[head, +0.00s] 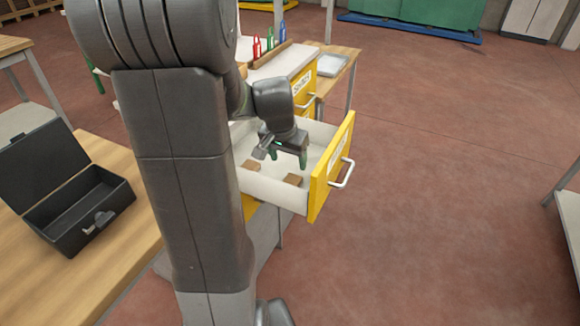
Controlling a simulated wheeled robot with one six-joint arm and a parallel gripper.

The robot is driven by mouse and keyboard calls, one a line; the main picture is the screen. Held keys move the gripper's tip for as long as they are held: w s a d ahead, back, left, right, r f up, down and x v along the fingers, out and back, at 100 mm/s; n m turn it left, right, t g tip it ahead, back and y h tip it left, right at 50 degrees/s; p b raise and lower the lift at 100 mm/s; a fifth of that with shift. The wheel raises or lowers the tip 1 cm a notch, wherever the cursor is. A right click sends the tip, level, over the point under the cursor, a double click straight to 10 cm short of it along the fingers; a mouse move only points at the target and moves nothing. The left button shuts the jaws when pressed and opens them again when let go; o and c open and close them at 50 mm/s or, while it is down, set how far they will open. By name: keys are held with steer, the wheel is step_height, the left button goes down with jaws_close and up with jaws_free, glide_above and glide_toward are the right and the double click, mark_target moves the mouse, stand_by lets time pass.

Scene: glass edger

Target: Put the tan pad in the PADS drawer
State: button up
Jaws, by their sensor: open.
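An open yellow-fronted drawer (322,189) with white walls and a silver handle is pulled out of a cabinet. Its front label is too small and slanted to read. I cannot tell which one is the task's pad. My gripper (281,155) is over the drawer, pointing down, with its fingers apart and nothing seen between them. The fingertips look to be at or just above the drawer's inside, apart from both pieces. My arm hides part of the cabinet and drawer.
A wooden bench (125,163) at left bears an open black case (92,212). Behind the drawer, another yellow drawer (305,88) is shut, with red, blue and green tools (268,40) on top. A side table (345,54) holds a tray.

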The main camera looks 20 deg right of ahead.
steer(key=shift+v, duration=1.3)
